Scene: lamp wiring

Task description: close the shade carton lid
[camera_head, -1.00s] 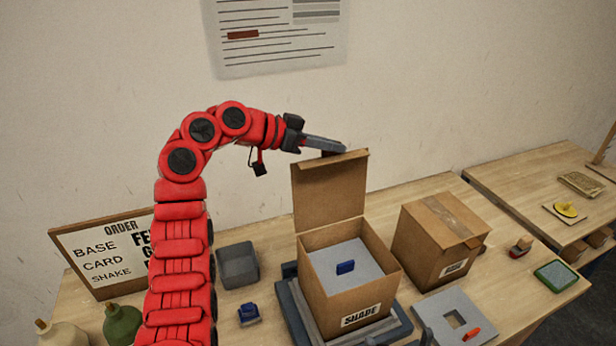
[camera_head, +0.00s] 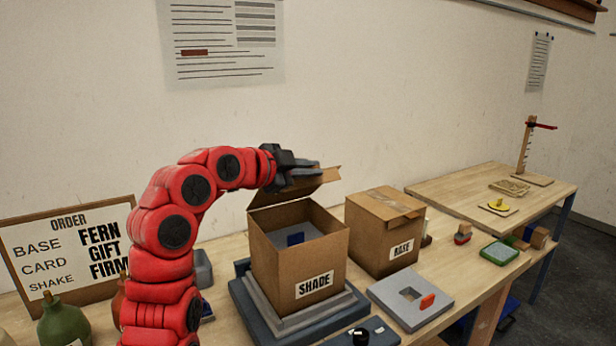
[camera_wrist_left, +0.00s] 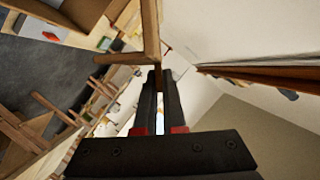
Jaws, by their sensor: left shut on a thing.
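The shade carton (camera_head: 303,262) is a brown box labelled SHADE, upright on a grey stepped base (camera_head: 245,300). Its lid (camera_head: 290,190) is hinged at the back edge and tilts up over the opening, partly closed. A grey insert with a small blue piece (camera_head: 295,239) shows inside. My left gripper (camera_head: 306,168) is at the lid's upper edge, shut on it. In the left wrist view the fingers (camera_wrist_left: 159,98) are close together with the brown lid edge (camera_wrist_left: 152,40) at their tips. My right gripper is not in view.
A second brown carton (camera_head: 383,238) stands just right of the shade carton. A grey plate with a red piece (camera_head: 410,297) lies in front of it. An order board (camera_head: 65,252) and a green bottle (camera_head: 64,322) stand at the left.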

